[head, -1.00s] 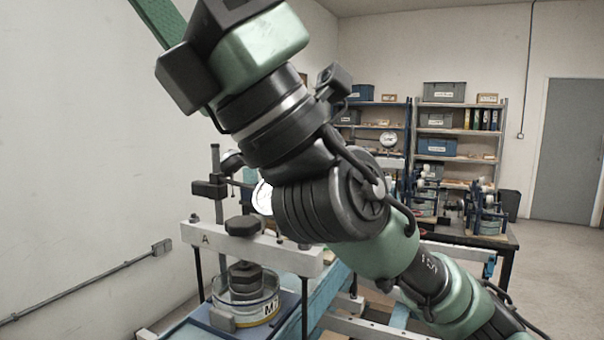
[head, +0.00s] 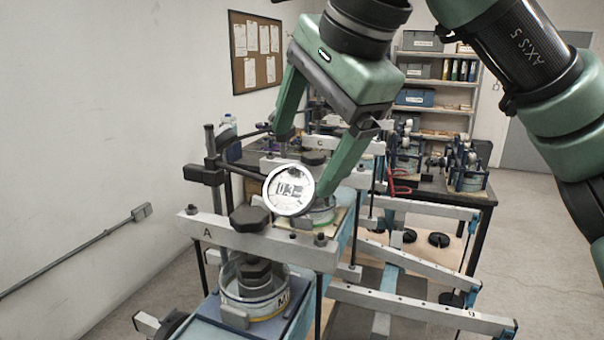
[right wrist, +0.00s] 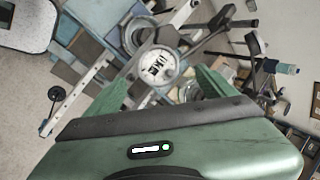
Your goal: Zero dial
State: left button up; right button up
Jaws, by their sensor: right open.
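The dial (head: 289,188) is a round gauge with a white face and a silver rim, showing what looks like "0.3" and more. It is held on a dark arm from a post (head: 212,165) above the frame marked A (head: 262,243). My right gripper (head: 303,166) is open, its green fingers spread and pointing down around the dial's upper area; I cannot tell whether either finger touches it. In the right wrist view the dial (right wrist: 157,65) lies between and beyond the fingers. My left gripper is not in view.
A dark knob (head: 250,218) sits on frame A's crossbar, with a round cell (head: 254,290) below. Similar lever frames stand behind and right, one marked C. Long pale beams (head: 420,313) reach out right. The wall is at left; open floor lies at right.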

aim_at(293, 186)
jog(key=p+x, duration=0.2)
jog(key=x, duration=0.5)
jog(key=shift+d+f, duration=0.1)
jog(key=shift+f, duration=0.3)
jog(key=shift+c, duration=0.4)
jog(key=c, duration=1.3)
jog(key=m+b, duration=0.1)
jog(key=b, duration=0.1)
jog(key=m+t+b, duration=0.1)
jog(key=b, duration=0.2)
jog(key=shift+f+y, duration=0.3)
jog(key=shift+f, duration=0.05)
jog(key=shift+r+t+b, duration=0.1)
jog(key=shift+t+b, duration=0.2)
jog(key=shift+b, duration=0.2)
jog(key=shift+r+m, duration=0.2)
jog(key=shift+m, duration=0.1)
